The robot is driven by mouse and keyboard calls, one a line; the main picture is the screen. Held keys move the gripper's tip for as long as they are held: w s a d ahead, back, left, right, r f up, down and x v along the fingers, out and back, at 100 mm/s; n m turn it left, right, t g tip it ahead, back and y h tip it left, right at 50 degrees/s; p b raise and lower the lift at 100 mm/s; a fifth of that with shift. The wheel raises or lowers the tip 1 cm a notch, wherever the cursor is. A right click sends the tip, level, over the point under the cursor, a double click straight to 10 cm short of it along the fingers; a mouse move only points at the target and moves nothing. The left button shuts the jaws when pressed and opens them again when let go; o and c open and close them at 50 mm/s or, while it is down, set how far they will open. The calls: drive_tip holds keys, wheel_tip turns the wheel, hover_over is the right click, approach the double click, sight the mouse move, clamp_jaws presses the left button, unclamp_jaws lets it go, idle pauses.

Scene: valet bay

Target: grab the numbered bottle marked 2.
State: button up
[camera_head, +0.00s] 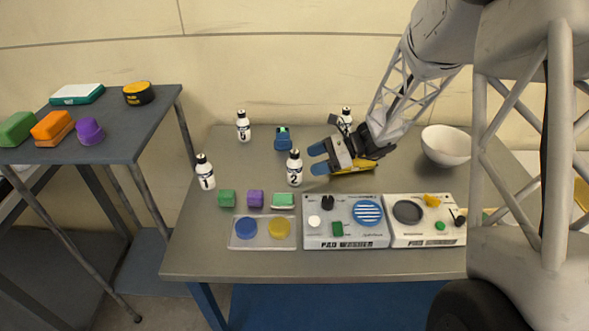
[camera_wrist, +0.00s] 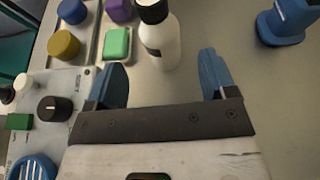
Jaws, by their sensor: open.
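The bottle marked 2 (camera_head: 294,172) is white with a black cap and stands upright on the grey table, left of my gripper. My gripper (camera_head: 318,159) is open and empty, its two blue fingers pointing left toward this bottle. In the wrist view a white bottle with a black cap (camera_wrist: 164,42) stands just beyond the fingertips, roughly in line with the gap between them. Its number cannot be read there. My gripper (camera_wrist: 160,62) shows its fingers wide apart in that view, with nothing between them.
Bottle 1 (camera_head: 205,175), bottle 5 (camera_head: 243,128) and a partly hidden bottle (camera_head: 345,121) stand around. A blue object (camera_head: 283,140) stands behind bottle 2. Coloured blocks, a clear tray (camera_head: 262,243) and two control panels (camera_head: 345,239) lie in front. A white bowl (camera_head: 445,145) is right.

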sight(295, 167)
drive_tip(key=shift+x, duration=0.85)
drive_tip(key=shift+a, duration=0.1)
drive_tip(key=shift+x, duration=2.5)
drive_tip(key=shift+w+f, duration=0.1)
drive_tip(key=c, duration=1.1)
drive_tip(key=shift+r, duration=5.05)
